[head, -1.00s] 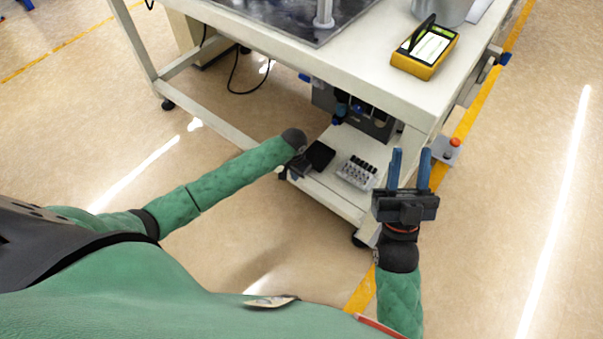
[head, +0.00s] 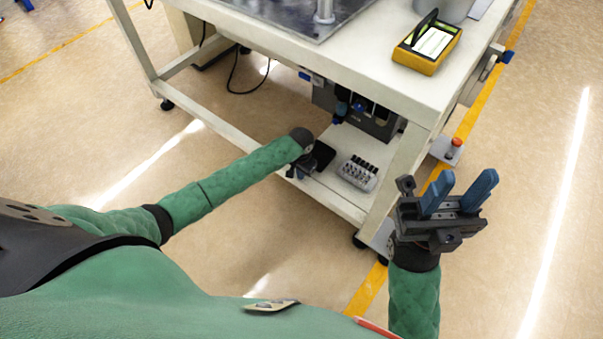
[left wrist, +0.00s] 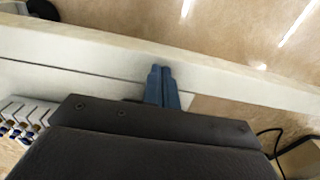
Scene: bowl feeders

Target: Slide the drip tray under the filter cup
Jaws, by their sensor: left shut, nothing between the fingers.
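A flat black piece, which looks like the drip tray (head: 325,153), lies on the lower shelf under the table, partly hidden by my left gripper. Behind it a grey unit (head: 375,121) carries dark and blue fittings. A small blue-and-dark one, perhaps the filter cup (head: 341,108), hangs at its left front. My left gripper (head: 296,172) is beside the black piece at the shelf's front edge. Its blue fingers are shut together and empty in the left wrist view (left wrist: 161,72). I cannot tell whether it touches the piece. My right gripper (head: 467,177) is open and empty, right of the table.
The table top (head: 370,65) overhangs the shelf. A yellow device (head: 427,48) lies on top. A table leg (head: 398,180) stands near my right gripper.

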